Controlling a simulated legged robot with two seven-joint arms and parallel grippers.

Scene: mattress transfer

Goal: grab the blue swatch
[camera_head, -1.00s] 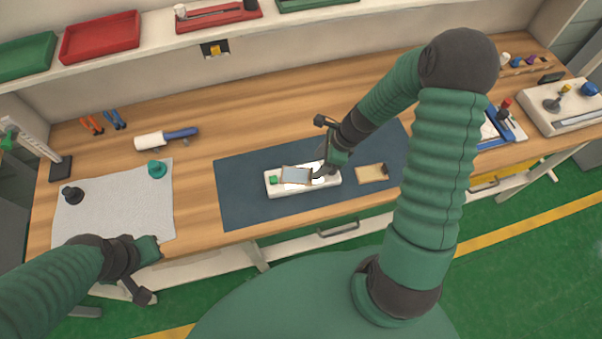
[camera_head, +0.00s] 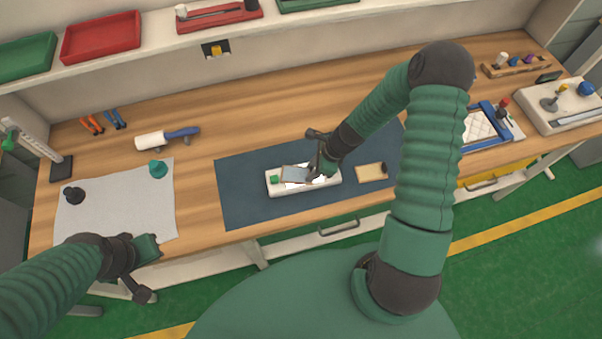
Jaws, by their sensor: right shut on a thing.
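The blue swatch (camera_head: 294,174) is a small grey-blue rectangle with a pale brown edge, over the white block (camera_head: 329,182) on the dark mat. My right gripper (camera_head: 314,171) is shut on the swatch's right end. I cannot tell whether the swatch still touches the block. My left gripper (camera_head: 146,269) is open and empty at the table's front edge, its fingers spread apart.
A tan swatch (camera_head: 370,172) lies on the dark mat (camera_head: 240,204) to the right. A grey cloth (camera_head: 110,207) with black and teal knobs is at left. A white-and-blue roller (camera_head: 165,138) lies behind it. The wood behind the mat is clear.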

